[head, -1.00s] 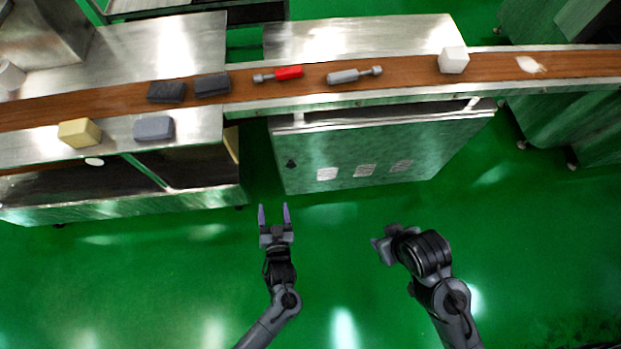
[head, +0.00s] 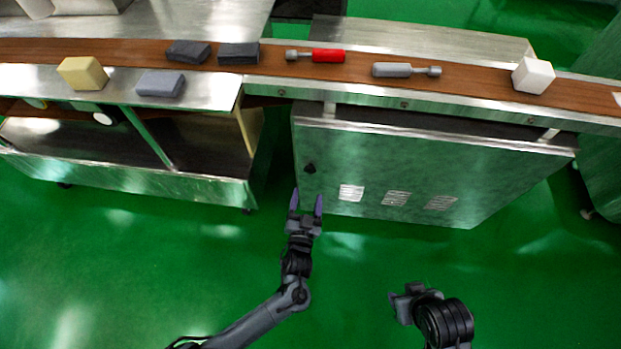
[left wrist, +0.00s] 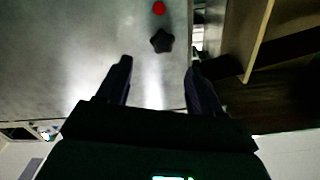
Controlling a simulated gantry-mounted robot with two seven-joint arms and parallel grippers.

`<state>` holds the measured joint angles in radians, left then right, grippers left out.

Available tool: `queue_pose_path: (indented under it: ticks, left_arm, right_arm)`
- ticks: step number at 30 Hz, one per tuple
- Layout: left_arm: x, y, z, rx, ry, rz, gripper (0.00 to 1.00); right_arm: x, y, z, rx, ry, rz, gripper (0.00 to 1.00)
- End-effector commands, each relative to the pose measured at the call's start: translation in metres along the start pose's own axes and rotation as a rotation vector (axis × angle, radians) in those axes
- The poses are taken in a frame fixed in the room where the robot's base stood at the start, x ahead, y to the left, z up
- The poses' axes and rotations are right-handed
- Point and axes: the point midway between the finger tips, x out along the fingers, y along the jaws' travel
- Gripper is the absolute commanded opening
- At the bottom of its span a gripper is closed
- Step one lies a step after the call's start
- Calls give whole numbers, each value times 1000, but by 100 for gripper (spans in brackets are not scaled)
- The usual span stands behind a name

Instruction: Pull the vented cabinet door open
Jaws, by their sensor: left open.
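The vented cabinet door (head: 420,170) is a grey metal panel under the conveyor, with several pale slotted vents (head: 396,198) low on it. It looks closed. A dark knob (head: 309,168) sits near its left edge; the knob also shows in the left wrist view (left wrist: 162,41). My left gripper (head: 307,200) is open and empty, its fingers pointing at the door just below the knob in the head view. In the left wrist view the knob lies beyond the gap between the fingertips (left wrist: 160,66). My right gripper (head: 403,300) is low, apart from the door; its jaw opening is unclear.
A brown conveyor (head: 460,85) runs above the cabinet, carrying dark blocks, a red-handled tool (head: 328,56), a grey tool (head: 392,70) and a white block (head: 534,75). An open-shelved steel bench (head: 150,185) stands left of the cabinet. The green floor (head: 250,270) in front is clear.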

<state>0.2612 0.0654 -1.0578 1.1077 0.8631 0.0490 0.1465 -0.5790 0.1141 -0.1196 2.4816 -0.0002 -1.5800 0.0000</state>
Motion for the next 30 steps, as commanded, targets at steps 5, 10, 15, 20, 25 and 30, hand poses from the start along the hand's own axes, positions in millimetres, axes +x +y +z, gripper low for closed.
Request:
queue_pose_path:
  ticks: [5,10,15,20,25,30]
  left_arm:
    - [32,1,3,1,4,-2,66]
    - [57,1,3,0,2,-1,66]
    - [75,1,2,0,2,0,66]
    - [82,0,1,0,-1,0,66]
    - [84,0,0,0,-1,0,66]
    - [84,0,0,-1,-1,0,61]
  right_arm:
    - [20,2,7,-9,-2,7,43]
    - [33,1,12,-10,-3,8,43]
    - [42,1,15,-10,-3,7,43]
    - [45,0,16,-9,-4,6,43]
    - [45,-1,15,-5,-3,3,43]
    - [45,-2,15,-1,-3,0,43]
